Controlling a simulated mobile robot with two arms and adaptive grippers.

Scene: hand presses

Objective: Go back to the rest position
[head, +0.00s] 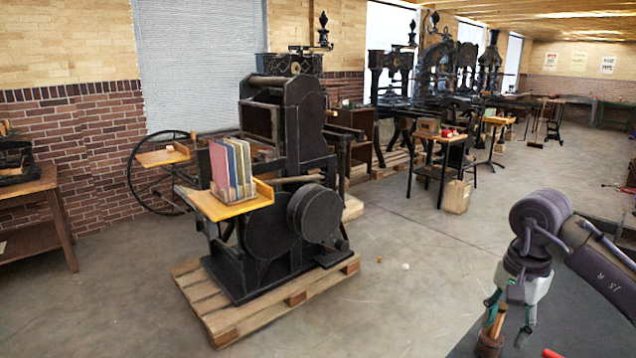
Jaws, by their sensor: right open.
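My right gripper (508,318) is at the lower right and points down at the end of my right arm. Its green-tipped fingers are apart. A wooden-handled object (489,344) shows beside and partly behind the left finger, cut off by the bottom edge. I cannot tell whether the finger touches it. My left gripper is not in view.
A black hand press (266,225) stands on a wooden pallet (222,322), with several books (231,168) on its wooden shelf. A small table (440,137) and more presses stand behind. The concrete floor between the press and my right arm is mostly clear.

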